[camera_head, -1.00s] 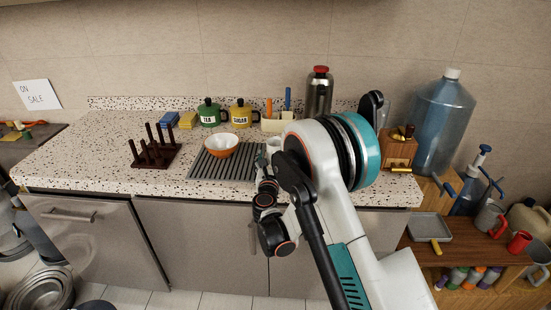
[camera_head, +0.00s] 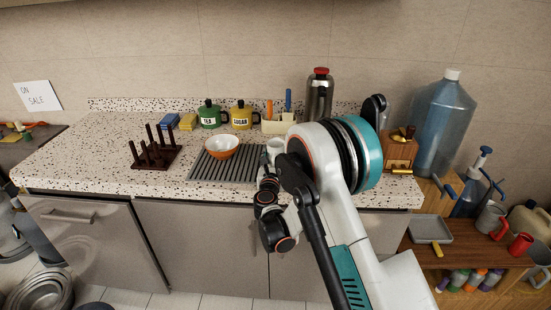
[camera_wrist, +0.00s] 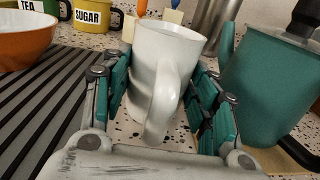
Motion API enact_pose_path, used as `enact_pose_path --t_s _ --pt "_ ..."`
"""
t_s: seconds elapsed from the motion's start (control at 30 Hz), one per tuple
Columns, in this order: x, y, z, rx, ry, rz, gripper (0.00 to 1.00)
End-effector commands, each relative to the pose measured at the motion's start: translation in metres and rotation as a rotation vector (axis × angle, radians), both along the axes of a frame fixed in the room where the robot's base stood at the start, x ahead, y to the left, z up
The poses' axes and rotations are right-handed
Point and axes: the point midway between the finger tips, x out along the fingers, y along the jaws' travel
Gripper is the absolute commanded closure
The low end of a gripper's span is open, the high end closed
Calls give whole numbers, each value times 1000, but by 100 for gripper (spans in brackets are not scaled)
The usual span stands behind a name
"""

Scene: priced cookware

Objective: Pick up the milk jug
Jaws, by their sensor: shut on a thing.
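The milk jug is a plain white jug (camera_wrist: 168,65) with its handle facing the wrist camera. It stands upright between the two teal-padded fingers of my gripper (camera_wrist: 160,88), which are shut on it from both sides. In the head view, part of the white jug (camera_head: 275,147) shows at the right end of the grey ribbed mat, behind my gripper (camera_head: 269,166). My arm hides much of that area. Speckled counter shows below the jug in the wrist view. I cannot tell whether its base touches the counter.
An orange bowl (camera_head: 221,146) sits on the ribbed mat (camera_head: 209,171) to the left. A teal pot (camera_wrist: 270,90) stands close on the right. Tea (camera_head: 209,115) and sugar (camera_head: 241,116) mugs and a steel flask (camera_head: 318,98) stand behind.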

Motion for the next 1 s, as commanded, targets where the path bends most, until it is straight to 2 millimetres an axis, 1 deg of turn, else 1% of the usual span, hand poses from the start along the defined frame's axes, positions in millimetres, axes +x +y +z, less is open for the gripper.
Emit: enact_pose_path --t_s 0.27,0.47,0.77,1.0 --pt "0 0 8 0 0 0 88" --pt "0 0 22 0 0 0 88" --pt "0 0 54 0 0 0 88" --pt "0 0 83 0 0 0 88"
